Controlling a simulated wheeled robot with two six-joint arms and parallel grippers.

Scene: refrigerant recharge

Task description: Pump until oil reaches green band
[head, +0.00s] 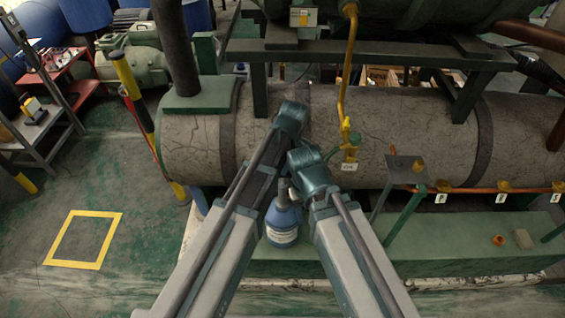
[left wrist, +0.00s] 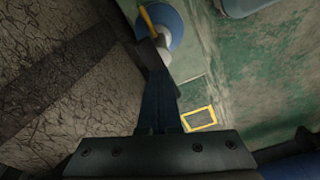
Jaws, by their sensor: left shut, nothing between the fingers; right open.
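A blue bottle-shaped vessel (head: 283,218) with a white band, which looks like the pump, stands on the green platform below the big tank. In the left wrist view a round blue body (left wrist: 172,25) with a white centre and a yellow rod lies beyond my fingertips. My left gripper (head: 290,118) is higher, in front of the tank; the left wrist view shows its fingers (left wrist: 155,60) shut and empty. My right gripper (head: 306,165) is lower, close above the vessel's top; its fingers are mostly hidden, but it is open. I cannot make out an oil level or green band.
The cracked grey tank (head: 400,140) runs across behind my arms. A yellow pipe (head: 346,75) comes down to a tagged valve (head: 350,145). A copper pipe with labels (head: 470,190) runs at right. A yellow square (head: 84,240) marks clear floor at left.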

